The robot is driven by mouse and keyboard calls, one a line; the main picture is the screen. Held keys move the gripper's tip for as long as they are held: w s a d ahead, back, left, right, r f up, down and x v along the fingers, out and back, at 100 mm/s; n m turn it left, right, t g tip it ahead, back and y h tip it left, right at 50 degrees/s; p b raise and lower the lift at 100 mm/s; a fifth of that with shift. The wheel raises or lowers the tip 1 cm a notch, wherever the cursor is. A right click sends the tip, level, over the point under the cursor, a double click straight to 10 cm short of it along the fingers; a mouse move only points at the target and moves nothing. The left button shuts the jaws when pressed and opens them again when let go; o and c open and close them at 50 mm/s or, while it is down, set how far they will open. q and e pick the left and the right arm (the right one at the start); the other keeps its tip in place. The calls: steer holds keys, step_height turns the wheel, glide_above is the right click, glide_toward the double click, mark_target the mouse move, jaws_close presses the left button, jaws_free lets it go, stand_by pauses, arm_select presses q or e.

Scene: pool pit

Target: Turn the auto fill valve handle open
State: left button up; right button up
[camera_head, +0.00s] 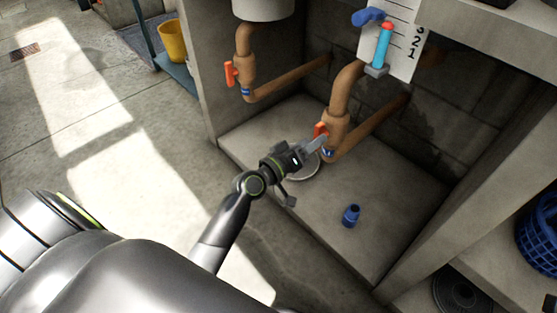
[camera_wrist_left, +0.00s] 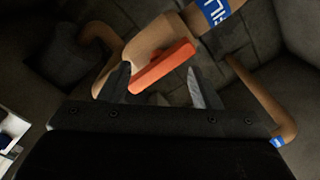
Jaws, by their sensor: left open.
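The orange valve handle (camera_head: 320,130) sits on the right-hand copper-coloured pipe (camera_head: 338,125) in the pit. In the left wrist view the handle (camera_wrist_left: 165,66) lies slanted between the two fingers. A blue band with partly cut-off white lettering (camera_wrist_left: 215,10) shows on the pipe beside it. My left gripper (camera_head: 316,143) is open at the handle, with one finger on each side in the wrist view (camera_wrist_left: 155,88). I cannot tell whether either finger touches it. Part of the valve is hidden behind the gripper in the head view. My right gripper is out of view.
A second pipe with an orange handle (camera_head: 229,74) stands to the left. A blue-and-red float piece (camera_head: 382,45) hangs by a numbered gauge board (camera_head: 405,40). Concrete walls border the pit.

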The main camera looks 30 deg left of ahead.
arm_select(q)
steer(key=b+v, duration=0.1)
steer(key=v, duration=1.4)
steer(key=shift+s, duration=0.25)
steer(key=shift+a, duration=0.1)
